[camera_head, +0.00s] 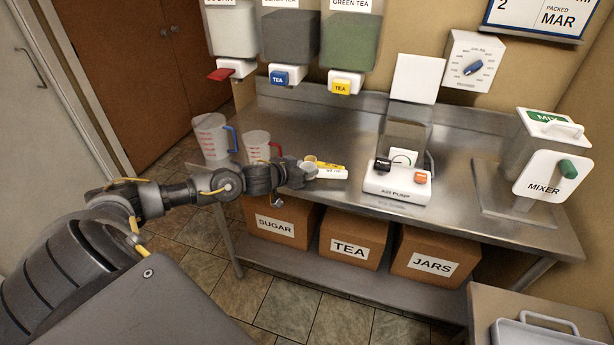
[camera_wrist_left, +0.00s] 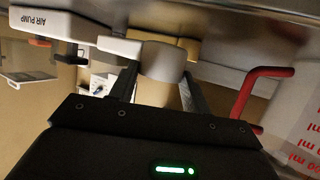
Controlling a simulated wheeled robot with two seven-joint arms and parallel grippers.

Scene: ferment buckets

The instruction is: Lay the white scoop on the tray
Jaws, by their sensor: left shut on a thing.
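The white scoop (camera_head: 331,174) is at the front of the steel counter, its labelled handle pointing right. My left gripper (camera_head: 300,171) reaches it from the left. In the left wrist view the gripper (camera_wrist_left: 157,82) is shut on the round cup of the white scoop (camera_wrist_left: 161,61), with a finger on either side. I cannot tell whether the scoop touches the counter. A grey metal tray (camera_head: 510,331) with a raised handle shows partly at the bottom right, on a separate steel surface. My right gripper is not in view.
A yellow scoop (camera_head: 330,166) lies right behind the white one. Two clear jugs, one blue-handled (camera_head: 211,137) and one red-handled (camera_head: 257,146), stand left of the gripper. The air pump (camera_head: 397,184) is to the right, the mixer (camera_head: 541,160) farther right. Bare counter lies between them.

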